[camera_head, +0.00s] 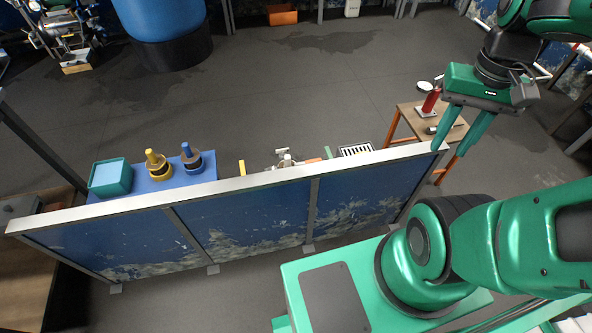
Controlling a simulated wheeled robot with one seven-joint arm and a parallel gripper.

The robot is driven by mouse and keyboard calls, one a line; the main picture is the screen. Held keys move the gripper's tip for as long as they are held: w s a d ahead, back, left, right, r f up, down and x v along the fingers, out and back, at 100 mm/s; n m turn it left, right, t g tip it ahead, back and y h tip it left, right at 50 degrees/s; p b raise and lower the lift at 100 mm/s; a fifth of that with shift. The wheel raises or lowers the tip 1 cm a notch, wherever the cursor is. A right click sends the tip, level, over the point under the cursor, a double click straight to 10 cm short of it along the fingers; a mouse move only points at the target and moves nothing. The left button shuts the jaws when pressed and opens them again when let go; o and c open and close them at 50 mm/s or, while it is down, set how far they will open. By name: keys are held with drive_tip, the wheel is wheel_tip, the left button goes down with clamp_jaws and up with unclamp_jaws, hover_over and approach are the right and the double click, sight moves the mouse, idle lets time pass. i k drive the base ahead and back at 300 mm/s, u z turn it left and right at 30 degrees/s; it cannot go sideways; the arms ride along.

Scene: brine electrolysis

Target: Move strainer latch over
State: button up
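My gripper (450,150) hangs at the upper right with its two green fingers apart and nothing between them. Its fingertips appear close to the right end of the grey-topped partition (250,182) in the picture; their true distance from it is unclear. I cannot clearly make out a strainer latch. A small grey-white fitting (286,159) shows just behind the partition's middle, left of my gripper. Its lower part is hidden by the partition, and it is too small to tell whether it is the strainer.
Behind the partition stand a teal tray (110,178), a yellow-topped item (157,165), a blue-topped item (191,160) and a slotted grate (356,150). A small wooden table (405,112) with a red bottle (431,101) stands near my gripper. Open floor lies beyond.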

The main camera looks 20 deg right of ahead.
sight(316, 160)
drive_tip(key=i, duration=0.95)
drive_tip(key=z, duration=0.1)
